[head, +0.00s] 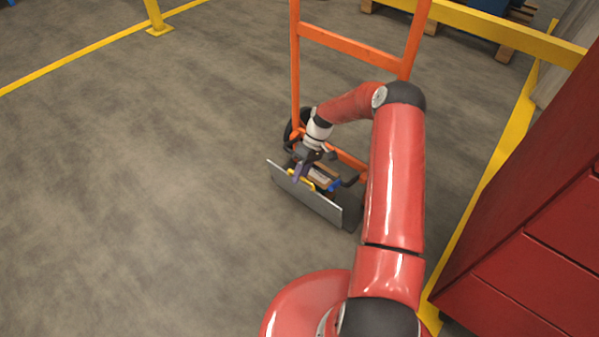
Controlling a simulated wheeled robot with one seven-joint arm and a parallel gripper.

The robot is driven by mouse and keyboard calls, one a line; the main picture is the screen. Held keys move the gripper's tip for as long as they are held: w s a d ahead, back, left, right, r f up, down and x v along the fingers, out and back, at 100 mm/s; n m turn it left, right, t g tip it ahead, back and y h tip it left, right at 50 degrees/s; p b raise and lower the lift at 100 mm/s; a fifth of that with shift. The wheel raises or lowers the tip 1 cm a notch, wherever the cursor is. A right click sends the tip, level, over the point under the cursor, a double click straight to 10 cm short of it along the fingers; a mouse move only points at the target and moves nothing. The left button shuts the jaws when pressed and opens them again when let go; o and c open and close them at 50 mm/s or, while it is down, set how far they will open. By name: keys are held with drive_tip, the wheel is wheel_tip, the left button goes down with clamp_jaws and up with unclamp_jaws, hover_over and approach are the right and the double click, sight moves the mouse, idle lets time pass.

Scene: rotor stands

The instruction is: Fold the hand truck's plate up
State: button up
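The orange hand truck (347,41) stands upright on the floor, with a dark wheel (288,130) showing at its lower left. Its grey plate (308,197) is at the foot of the frame and looks tilted up from the floor, its long edge facing me. A small yellow part (301,180) shows at the plate's upper edge. My gripper (299,176) is down at the plate, between it and the frame. The fingers are small and partly hidden, so I cannot tell whether they hold the plate. My red arm covers the frame's lower right.
A red cabinet (535,240) with drawers stands close on the right. A yellow rail (500,30) runs behind the hand truck, with a wooden pallet (505,52) beyond it. Yellow lines (90,48) mark the floor. The floor at the left is clear.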

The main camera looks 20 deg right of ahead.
drive_tip(key=shift+w+r, duration=0.1)
drive_tip(key=shift+r, duration=0.1)
drive_tip(key=shift+w+r, duration=0.1)
drive_tip(key=shift+r, duration=0.1)
drive_tip(key=v, duration=0.7)
drive_tip(key=shift+p, duration=0.35)
drive_tip(key=shift+d, duration=0.15)
drive_tip(key=shift+c, duration=0.4)
